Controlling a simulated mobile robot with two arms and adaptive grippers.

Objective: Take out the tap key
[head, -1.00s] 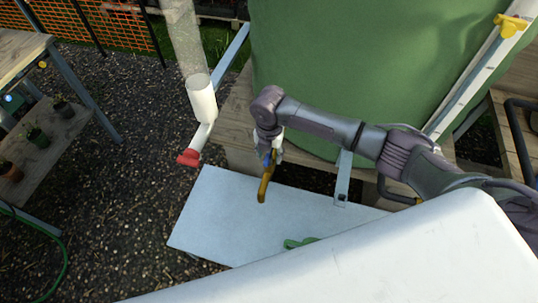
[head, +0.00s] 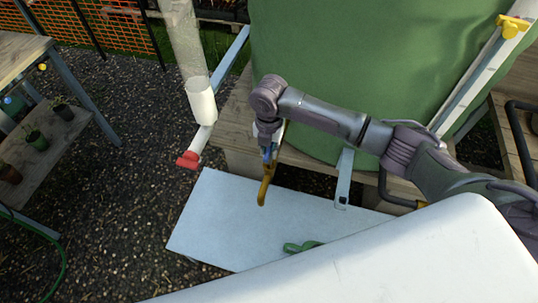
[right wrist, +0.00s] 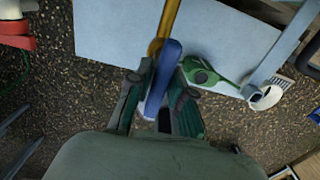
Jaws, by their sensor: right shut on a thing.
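My right gripper (head: 268,140) is shut on a hooked tool (head: 265,187), yellow with a blue part, which hangs down over the pale blue board. In the right wrist view the tool's blue part (right wrist: 163,75) lies between the fingers of the gripper (right wrist: 158,100), and its yellow rod runs away from them. A green object (head: 300,246) lies on the board, partly hidden behind a white surface; it also shows in the right wrist view (right wrist: 203,73). I cannot tell by looks which thing is the tap key. My left gripper is not in view.
A clear tube (head: 184,40) ends in a white cup (head: 202,102) with a red fitting (head: 188,160) below, left of my gripper. A large green tank (head: 400,60) stands behind my right arm. The pale blue board (head: 215,215) has bare room at its left.

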